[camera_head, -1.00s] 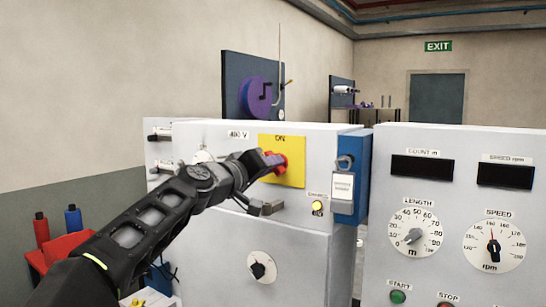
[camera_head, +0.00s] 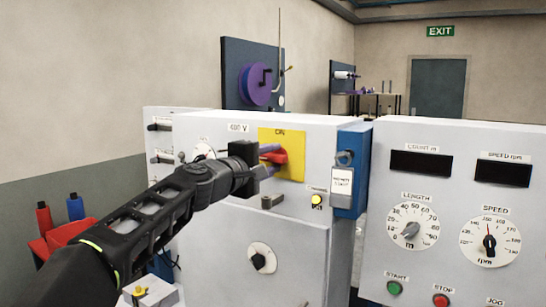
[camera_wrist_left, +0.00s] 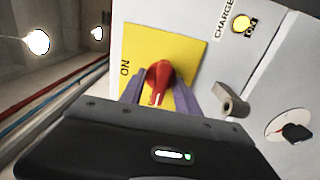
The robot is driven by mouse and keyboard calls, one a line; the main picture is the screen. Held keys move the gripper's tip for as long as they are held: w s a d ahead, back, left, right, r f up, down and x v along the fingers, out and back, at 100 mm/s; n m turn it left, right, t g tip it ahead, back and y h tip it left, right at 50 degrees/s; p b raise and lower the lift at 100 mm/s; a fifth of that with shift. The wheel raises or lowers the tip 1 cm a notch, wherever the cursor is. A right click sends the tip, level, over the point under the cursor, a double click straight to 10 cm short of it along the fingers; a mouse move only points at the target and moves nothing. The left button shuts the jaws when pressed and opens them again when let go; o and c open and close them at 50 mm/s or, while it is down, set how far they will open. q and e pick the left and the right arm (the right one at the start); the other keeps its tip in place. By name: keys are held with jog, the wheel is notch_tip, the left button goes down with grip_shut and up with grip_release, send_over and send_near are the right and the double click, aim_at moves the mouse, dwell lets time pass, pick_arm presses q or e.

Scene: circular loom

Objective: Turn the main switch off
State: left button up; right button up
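The main switch is a red rotary handle (camera_head: 281,157) on a yellow plate (camera_head: 294,141) marked ON, on the front of the grey cabinet. In the left wrist view the red handle (camera_wrist_left: 160,84) points along the line between the fingers. My left gripper (camera_head: 274,160) is open, its two purple-grey fingers spread on either side of the handle. In the left wrist view the left gripper (camera_wrist_left: 158,96) shows a gap beside the handle; I cannot tell whether either finger touches it. My right gripper is not in view.
A grey latch handle (camera_head: 272,200) juts out just below the gripper. A yellow button (camera_head: 316,200) and a blue box (camera_head: 352,170) with a padlock sit to the right. A control panel (camera_head: 455,250) with dials stands further right.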

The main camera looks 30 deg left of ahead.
pick_arm(q)
jog(key=s+b, duration=0.1)
jog(key=s, duration=0.6)
dwell(1.7)
